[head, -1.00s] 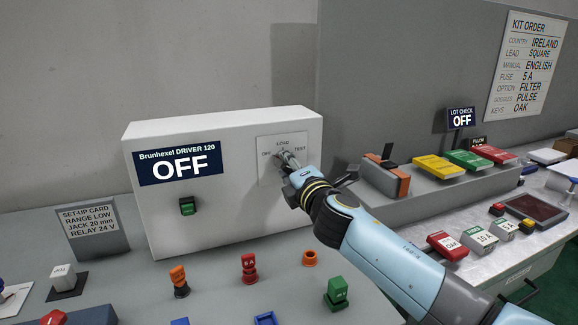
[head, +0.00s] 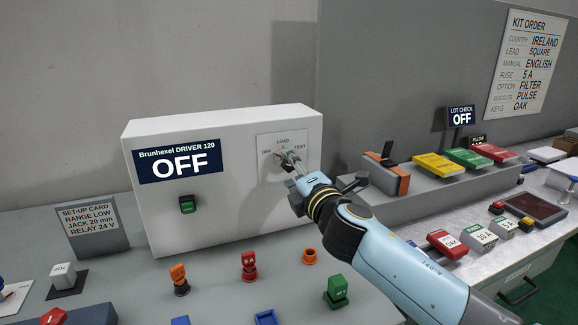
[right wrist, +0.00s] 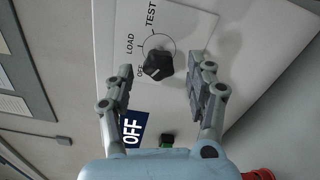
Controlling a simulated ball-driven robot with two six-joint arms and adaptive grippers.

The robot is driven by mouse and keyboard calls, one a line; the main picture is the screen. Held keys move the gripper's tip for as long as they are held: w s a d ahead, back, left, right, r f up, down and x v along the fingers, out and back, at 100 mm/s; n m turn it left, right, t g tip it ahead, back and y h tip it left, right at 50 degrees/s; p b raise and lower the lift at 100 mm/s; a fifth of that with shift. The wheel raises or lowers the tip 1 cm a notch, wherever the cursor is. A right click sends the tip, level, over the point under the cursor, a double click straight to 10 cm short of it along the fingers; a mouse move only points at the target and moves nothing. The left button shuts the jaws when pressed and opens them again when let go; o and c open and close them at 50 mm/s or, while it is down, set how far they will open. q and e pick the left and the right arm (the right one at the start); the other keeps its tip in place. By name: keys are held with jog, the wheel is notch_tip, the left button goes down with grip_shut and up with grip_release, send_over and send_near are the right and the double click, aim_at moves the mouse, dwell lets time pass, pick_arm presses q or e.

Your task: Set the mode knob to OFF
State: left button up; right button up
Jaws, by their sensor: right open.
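The mode knob (right wrist: 158,65) is black and sits on a white dial plate (head: 267,146) marked OFF, LOAD and TEST. In the right wrist view a faint pale mark on the knob seems to face the OFF label; this is hard to read. My right gripper (head: 290,158) is in front of the plate, and in the head view it mostly hides the knob. In the right wrist view its fingers (right wrist: 158,92) are spread wide, with the knob between and beyond them, untouched. My left gripper is not in view.
The white driver box (head: 225,225) has an OFF display (head: 180,162) and a green switch (head: 187,205). Several coloured plugs stand on the bench before it, including a red one (head: 249,265). A grey shelf (head: 440,183) with coloured boxes is at right.

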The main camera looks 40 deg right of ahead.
jog(key=v, duration=0.9)
